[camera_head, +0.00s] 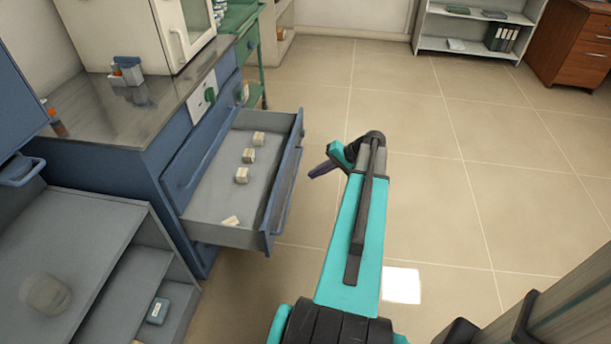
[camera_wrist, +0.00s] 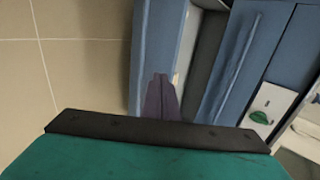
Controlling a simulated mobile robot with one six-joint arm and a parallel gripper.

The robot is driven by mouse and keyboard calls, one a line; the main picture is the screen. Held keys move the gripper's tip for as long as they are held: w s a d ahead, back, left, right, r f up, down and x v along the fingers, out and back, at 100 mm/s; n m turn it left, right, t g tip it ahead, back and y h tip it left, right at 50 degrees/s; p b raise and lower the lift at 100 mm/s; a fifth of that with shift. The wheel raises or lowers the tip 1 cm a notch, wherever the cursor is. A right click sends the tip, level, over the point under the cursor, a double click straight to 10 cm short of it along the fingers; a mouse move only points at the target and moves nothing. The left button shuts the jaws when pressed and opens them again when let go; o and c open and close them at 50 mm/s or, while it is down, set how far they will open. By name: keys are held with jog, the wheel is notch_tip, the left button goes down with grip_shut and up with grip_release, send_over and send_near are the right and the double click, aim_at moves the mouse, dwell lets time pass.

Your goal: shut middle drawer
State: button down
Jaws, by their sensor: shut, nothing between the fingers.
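The middle drawer (camera_head: 270,190) of the blue cabinet (camera_head: 150,150) is pulled well out. Its grey inside holds several small pale boxes. My gripper (camera_head: 322,170) is shut and empty, to the right of the drawer's front panel, with its fingers pointing towards it. In the wrist view, my gripper (camera_wrist: 162,82) is in front of the drawer's blue front panel (camera_wrist: 150,50). I cannot tell whether the fingertips touch the panel. A closed drawer front (camera_wrist: 235,60) with a long handle lies beyond it.
An open grey cabinet (camera_head: 75,245) with shelves stands at the lower left. A white furnace (camera_head: 140,30) sits on the counter. A green cart (camera_head: 245,50) stands behind the cabinet. The tiled floor (camera_head: 440,150) to the right is clear.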

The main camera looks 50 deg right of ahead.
send_near(280, 185)
notch_tip(280, 185, down, 3)
jog(key=shift+w+a+f+b, duration=0.1)
jog(key=shift+w+a+b, duration=0.1)
jog(key=shift+w+a, duration=0.5)
jog(key=shift+w+a+f+b, duration=0.1)
jog(key=shift+w+a+b, duration=0.1)
jog(key=shift+w+a, duration=0.5)
jog(key=shift+w+d, duration=0.15)
jog(key=shift+w, duration=0.1)
